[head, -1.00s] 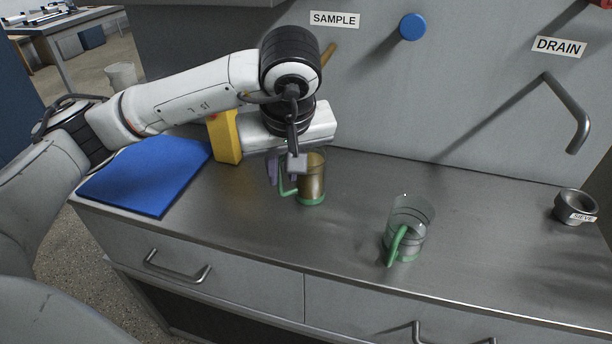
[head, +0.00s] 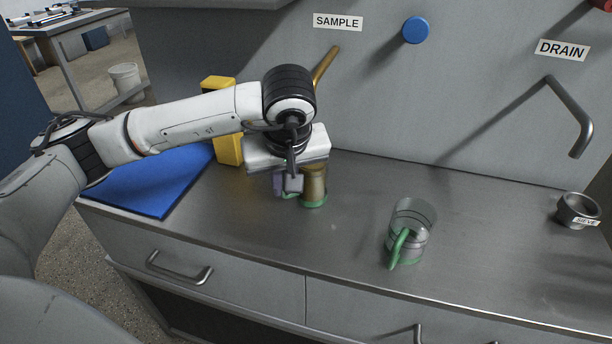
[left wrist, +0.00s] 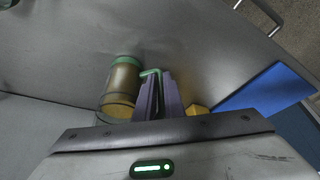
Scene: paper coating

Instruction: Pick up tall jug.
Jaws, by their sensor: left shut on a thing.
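A tall jug (head: 315,184) with brownish contents and a green base stands upright on the metal counter under the SAMPLE spout. In the left wrist view the jug (left wrist: 122,88) is just left of my fingers. My left gripper (head: 288,186) is shut on the jug's green handle, which is mostly hidden by the fingers in the head view. In the left wrist view the green handle (left wrist: 150,72) shows at the tips of my left gripper (left wrist: 158,88). My right gripper is not in view.
An empty clear jug (head: 412,222) with a green handle stands to the right, near the counter's front edge. A small sieve cup (head: 577,209) is at far right. The brass spout (head: 326,65) is close behind my gripper.

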